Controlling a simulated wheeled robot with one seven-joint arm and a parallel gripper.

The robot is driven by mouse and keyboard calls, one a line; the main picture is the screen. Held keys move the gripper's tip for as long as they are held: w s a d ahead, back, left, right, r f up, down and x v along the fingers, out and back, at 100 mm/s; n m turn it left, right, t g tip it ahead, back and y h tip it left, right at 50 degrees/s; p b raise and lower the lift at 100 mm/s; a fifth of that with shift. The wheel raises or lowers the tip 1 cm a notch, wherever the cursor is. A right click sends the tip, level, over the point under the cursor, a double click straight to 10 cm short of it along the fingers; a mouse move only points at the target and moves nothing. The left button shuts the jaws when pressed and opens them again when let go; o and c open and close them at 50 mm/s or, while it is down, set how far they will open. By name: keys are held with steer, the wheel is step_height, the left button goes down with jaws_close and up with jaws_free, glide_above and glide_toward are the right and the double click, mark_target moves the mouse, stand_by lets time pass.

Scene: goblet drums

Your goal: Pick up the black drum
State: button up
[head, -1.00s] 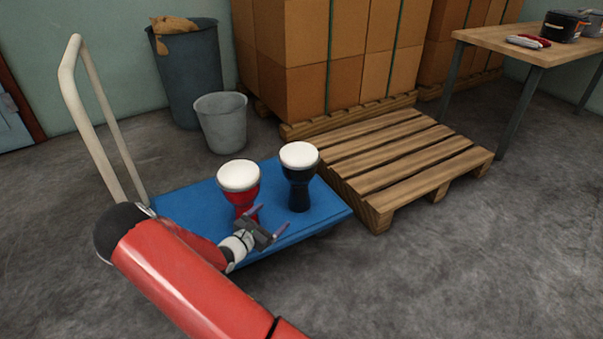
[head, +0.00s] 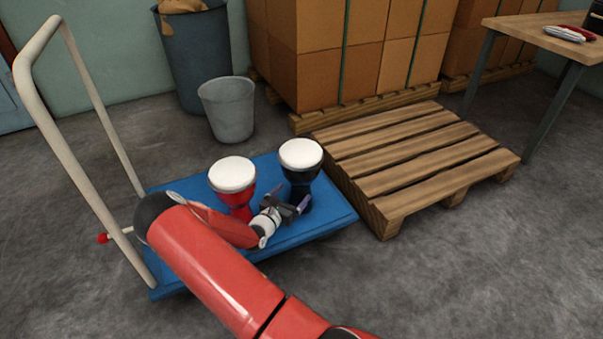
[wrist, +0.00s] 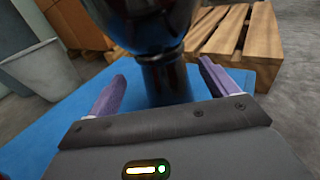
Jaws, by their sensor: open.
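The black drum (head: 301,168), a goblet shape with a white head, stands upright on the blue platform of a cart (head: 290,239). My gripper (head: 289,194) is open, low in front of the drum. In the wrist view the drum's glossy dark bowl and narrower stem (wrist: 165,80) stand between and beyond the two purple fingers of my gripper (wrist: 158,85). Blue shows on both sides of the stem, and I see no contact.
A red drum (head: 233,177) with a white head stands just left of the black one. The cart's pale handle (head: 90,95) rises at left. A wooden pallet (head: 420,165) lies to the right, with a grey bucket (head: 229,110) and stacked boxes (head: 345,55) behind.

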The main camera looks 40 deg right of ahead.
mark_target(296, 190)
steer(key=x, duration=0.4)
steer(key=shift+d+b, duration=0.15)
steer(key=shift+b, duration=0.2)
steer(key=c, duration=1.4)
steer(key=shift+c, duration=0.9)
steer(key=shift+r, duration=0.15)
